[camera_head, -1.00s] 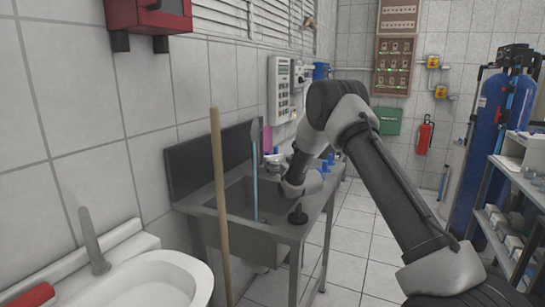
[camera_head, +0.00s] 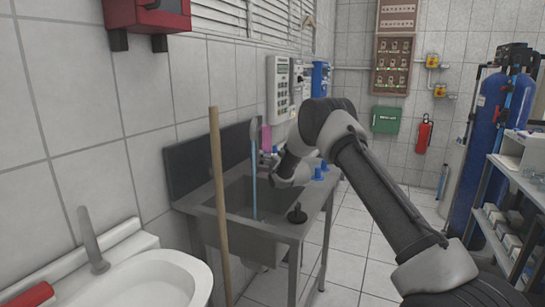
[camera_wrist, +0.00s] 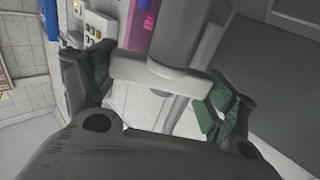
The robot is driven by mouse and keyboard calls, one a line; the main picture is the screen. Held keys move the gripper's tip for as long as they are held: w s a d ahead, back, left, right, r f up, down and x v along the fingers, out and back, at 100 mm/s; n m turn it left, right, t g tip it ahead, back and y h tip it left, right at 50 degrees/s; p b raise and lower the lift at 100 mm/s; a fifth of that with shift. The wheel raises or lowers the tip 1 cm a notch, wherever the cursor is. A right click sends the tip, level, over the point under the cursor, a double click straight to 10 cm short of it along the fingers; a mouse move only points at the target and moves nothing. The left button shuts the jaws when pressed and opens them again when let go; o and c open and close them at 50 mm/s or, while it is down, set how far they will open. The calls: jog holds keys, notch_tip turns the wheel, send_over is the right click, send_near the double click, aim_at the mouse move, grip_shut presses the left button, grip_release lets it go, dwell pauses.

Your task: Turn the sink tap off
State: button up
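The sink tap's tall grey spout (camera_head: 254,138) rises over the steel sink (camera_head: 236,200) in the head view. A thin light-blue stream (camera_head: 255,195) shows below it, reaching into the basin. In the wrist view a pale grey tap part (camera_wrist: 155,68), like a crossbar or lever, lies between the fingers of my gripper (camera_wrist: 160,82), below an upright grey cylinder (camera_wrist: 188,32). The fingers, with green pads, are spread on either side of it. I cannot tell whether the pads touch it. In the head view my wrist is behind the spout, and the fingers are mostly hidden.
A wooden pole (camera_head: 218,205) stands in front of the sink. A black knob-like object (camera_head: 296,213) sits on the sink's front right corner. Blue items (camera_head: 318,173) stand on the counter. A white basin (camera_head: 155,282) is at the lower left.

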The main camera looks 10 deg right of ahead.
jog(key=shift+d+n+y, duration=0.1)
jog(key=shift+n+y, duration=0.2)
jog(key=shift+y, duration=0.2)
jog(key=n+g+y, duration=0.1)
jog(key=n+y, duration=0.1)
jog(key=y, duration=0.1)
jog(key=shift+n+g+y, duration=0.3)
jog(key=shift+g+y, duration=0.1)
jog(key=n+g+y, duration=0.4)
jog(key=g+y, duration=0.1)
jog(key=shift+n+y, duration=0.3)
jog(key=shift+n, duration=0.1)
jog(key=o, duration=0.9)
jog(key=shift+c, duration=0.2)
jog(key=v, duration=1.1)
jog(key=shift+s+d, duration=0.15)
jog(key=shift+d, duration=0.25)
